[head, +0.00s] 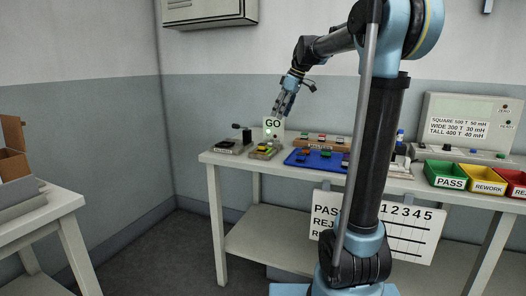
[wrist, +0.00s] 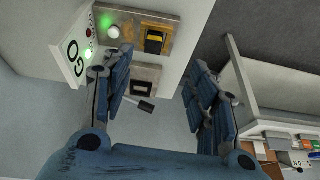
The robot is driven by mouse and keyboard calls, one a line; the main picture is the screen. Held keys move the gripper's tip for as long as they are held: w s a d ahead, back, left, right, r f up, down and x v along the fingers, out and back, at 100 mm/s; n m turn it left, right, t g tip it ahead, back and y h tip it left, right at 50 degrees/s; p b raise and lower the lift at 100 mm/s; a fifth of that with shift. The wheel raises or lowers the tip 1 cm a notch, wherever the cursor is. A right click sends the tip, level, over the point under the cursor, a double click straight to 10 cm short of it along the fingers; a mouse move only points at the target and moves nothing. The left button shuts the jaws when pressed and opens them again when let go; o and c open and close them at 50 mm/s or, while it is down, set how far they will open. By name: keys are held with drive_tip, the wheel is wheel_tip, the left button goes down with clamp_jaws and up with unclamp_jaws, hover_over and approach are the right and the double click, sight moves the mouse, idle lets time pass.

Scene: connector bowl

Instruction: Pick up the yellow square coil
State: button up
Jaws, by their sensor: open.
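A small yellow-and-black piece, likely the yellow square coil (wrist: 155,41), sits in a tan fixture beside the GO sign. It also shows in the head view (head: 264,149) on the fixture at the left end of the bench. My gripper (head: 283,113) is above that end of the bench, pointing down, apart from the piece. In the wrist view, my gripper (wrist: 161,60) has its two fingers spread wide with nothing between them. The piece shows beyond the fingertips, between them and toward the left finger.
The GO sign (head: 273,126) stands just behind the fixture. A black-levered device (head: 236,140) is left of it. A blue tray (head: 315,162) with several coils lies to the right, before a rack (head: 321,141). Green PASS (head: 446,174) and yellow REWORK (head: 487,180) bins are farther right.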

drive_tip(key=w+a, duration=0.1)
drive_tip(key=w, duration=0.1)
hover_over(263, 144)
drive_tip(key=d, duration=0.3)
drive_tip(key=shift+n, duration=0.3)
drive_tip(key=f, duration=1)
drive_tip(key=shift+s+a+f, duration=0.25)
drive_tip(key=shift+s+f, duration=0.05)
drive_tip(key=shift+s, duration=0.1)
drive_tip(key=shift+x, duration=2.55)
drive_tip(key=shift+a, duration=0.15)
drive_tip(key=shift+c, duration=0.3)
drive_tip(key=c, duration=1.2)
drive_tip(key=shift+r, duration=0.1)
wheel_tip(263, 144, up, 10)
drive_tip(key=shift+w+f, duration=0.1)
